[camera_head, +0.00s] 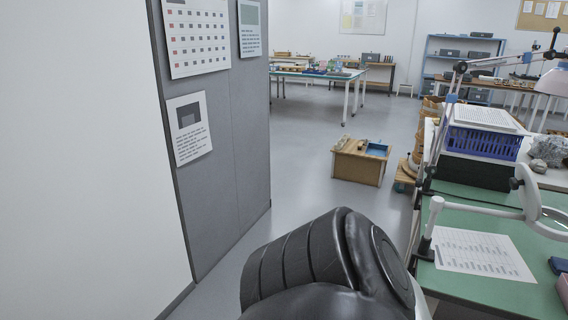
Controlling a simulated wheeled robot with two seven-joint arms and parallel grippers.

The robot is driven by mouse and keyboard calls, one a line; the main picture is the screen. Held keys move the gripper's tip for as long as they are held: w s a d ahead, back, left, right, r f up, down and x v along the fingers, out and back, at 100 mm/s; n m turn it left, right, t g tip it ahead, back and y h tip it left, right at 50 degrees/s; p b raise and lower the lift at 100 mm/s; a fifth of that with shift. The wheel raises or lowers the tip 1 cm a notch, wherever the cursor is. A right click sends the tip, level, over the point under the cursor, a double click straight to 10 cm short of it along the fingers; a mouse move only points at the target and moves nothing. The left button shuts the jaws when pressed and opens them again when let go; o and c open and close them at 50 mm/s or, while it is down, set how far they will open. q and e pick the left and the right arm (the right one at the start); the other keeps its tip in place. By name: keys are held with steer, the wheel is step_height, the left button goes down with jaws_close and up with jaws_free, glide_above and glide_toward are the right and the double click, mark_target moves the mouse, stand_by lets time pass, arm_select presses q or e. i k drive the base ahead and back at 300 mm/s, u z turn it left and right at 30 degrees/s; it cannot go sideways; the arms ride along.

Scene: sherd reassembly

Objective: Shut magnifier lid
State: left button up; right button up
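A white magnifier (530,202) on a jointed arm stands at the right edge of the picture, over the green-topped bench (470,291). Its arm runs left to a clamp post near the bench's left edge. The head is cut off by the picture edge, and I cannot tell whether its lid is open or shut. My black arm link fills the bottom middle, left of the bench. Neither gripper is in view.
A printed sheet (482,253) lies on the bench. A blue basket (486,143) stands behind it. A grey partition (225,140) rises on the left. A wooden box (355,168) sits on the floor ahead, with open floor around it.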

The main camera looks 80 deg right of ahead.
mark_target(524, 181)
steer(key=z, duration=4)
